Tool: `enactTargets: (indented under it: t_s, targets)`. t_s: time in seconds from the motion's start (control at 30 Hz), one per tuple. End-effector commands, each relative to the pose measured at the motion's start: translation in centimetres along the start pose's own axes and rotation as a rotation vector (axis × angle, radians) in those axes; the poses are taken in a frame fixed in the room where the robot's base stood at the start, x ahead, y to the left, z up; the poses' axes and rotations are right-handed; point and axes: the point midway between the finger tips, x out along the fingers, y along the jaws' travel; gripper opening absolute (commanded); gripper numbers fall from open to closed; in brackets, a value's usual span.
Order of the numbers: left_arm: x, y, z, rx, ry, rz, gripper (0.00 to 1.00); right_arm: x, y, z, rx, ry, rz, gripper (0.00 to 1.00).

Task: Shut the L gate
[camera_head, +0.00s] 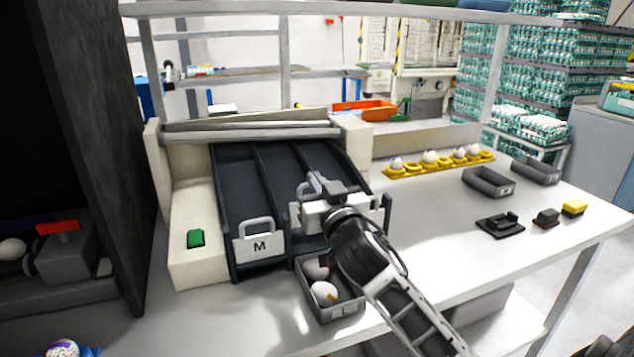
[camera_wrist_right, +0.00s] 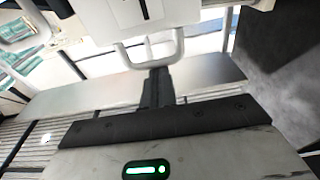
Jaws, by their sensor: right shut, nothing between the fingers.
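The sorting ramp (camera_head: 230,175) has dark lanes sloping toward me. In the right wrist view a white gate plate (camera_wrist_right: 135,12) with a dark stroke and a U-shaped handle (camera_wrist_right: 150,52) shows at the top. It fits the L gate, but its letter cannot be read in full. My right gripper (camera_head: 318,183) is shut and empty, over the lower end of the right lane. Its dark fingers (camera_wrist_right: 157,75) end close to the handle; I cannot tell whether they touch. In the head view my gripper hides most of this gate. My left gripper is not in view.
The M gate (camera_head: 259,246) stands across the lane to the left. A grey bin (camera_head: 337,312) with two eggs sits below my right wrist. Empty grey bins (camera_head: 487,184), a yellow egg tray (camera_head: 397,174) and small blocks (camera_head: 546,217) lie to the right.

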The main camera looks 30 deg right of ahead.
Motion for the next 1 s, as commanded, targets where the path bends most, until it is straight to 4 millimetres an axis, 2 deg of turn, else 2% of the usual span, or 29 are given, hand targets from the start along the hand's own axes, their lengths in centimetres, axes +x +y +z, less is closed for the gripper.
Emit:
enactTargets:
  t_s: [0.03, 0.13, 0.5, 0.67, 0.87, 0.9, 1.0]
  targets:
    - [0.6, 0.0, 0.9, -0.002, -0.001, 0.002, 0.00, -0.2, 0.0, 1.5, 0.004, -0.004, 0.001, 0.00]
    - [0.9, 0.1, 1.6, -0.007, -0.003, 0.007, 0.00, -0.4, 0.0, 2.9, 0.004, -0.004, 0.001, 0.00]
    - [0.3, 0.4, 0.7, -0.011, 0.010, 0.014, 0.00, -0.4, 0.0, 2.7, 0.000, -0.001, 0.000, 0.00]
    - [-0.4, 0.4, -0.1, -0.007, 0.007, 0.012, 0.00, 0.0, -0.1, 1.5, 0.001, 0.000, -0.001, 0.00]
    - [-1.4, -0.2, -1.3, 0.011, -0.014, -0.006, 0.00, 1.1, -0.3, -2.3, 0.004, 0.000, -0.005, 0.00]
    - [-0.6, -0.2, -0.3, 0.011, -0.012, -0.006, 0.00, -0.3, -0.4, -0.8, 0.003, -0.005, -0.007, 0.00]
    - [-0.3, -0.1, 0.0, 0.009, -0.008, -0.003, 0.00, -3.0, -0.3, -0.6, 0.004, -0.005, -0.006, 0.00]
